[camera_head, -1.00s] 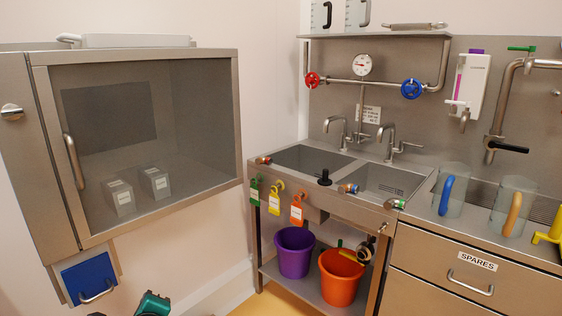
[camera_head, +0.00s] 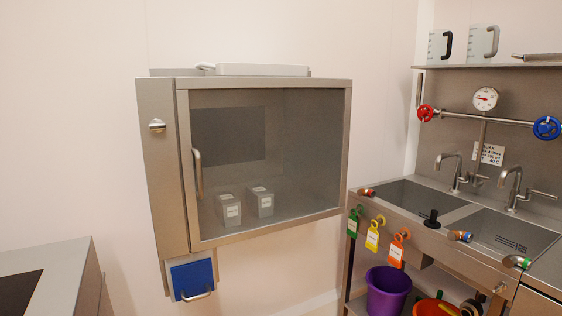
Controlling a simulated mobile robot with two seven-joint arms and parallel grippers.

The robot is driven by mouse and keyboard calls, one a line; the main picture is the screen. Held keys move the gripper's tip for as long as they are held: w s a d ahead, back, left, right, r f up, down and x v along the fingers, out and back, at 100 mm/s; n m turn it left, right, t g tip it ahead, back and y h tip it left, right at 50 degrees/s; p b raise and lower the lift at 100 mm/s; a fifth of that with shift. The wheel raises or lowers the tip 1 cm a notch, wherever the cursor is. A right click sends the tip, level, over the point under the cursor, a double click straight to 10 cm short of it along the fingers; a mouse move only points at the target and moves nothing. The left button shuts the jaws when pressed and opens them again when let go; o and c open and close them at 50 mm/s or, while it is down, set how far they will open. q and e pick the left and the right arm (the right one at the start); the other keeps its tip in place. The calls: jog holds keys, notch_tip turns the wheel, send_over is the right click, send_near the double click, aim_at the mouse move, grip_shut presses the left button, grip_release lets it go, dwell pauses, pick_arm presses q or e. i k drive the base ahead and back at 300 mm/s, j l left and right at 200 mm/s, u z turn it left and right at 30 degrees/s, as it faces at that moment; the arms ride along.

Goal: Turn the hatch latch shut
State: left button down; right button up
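A steel wall cabinet with a glazed door (camera_head: 270,227) hangs in the middle of the view, and I take this to be the hatch. The door looks closed against its frame. A vertical bar handle (camera_head: 198,174) is on the door's left side. A small round metal knob with a bar across it (camera_head: 157,125) is on the steel panel left of the door and may be the latch. Its bar looks roughly horizontal. Neither of my grippers shows.
Two grey labelled blocks (camera_head: 231,209) stand inside the cabinet. A blue panel with a handle (camera_head: 192,279) hangs below it. A steel counter (camera_head: 62,270) is at lower left. A sink unit (camera_head: 440,226) with colored tags stands at right. The wall left of the cabinet is bare.

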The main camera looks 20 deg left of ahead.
aim_at(156, 125)
jog(key=u, duration=1.4)
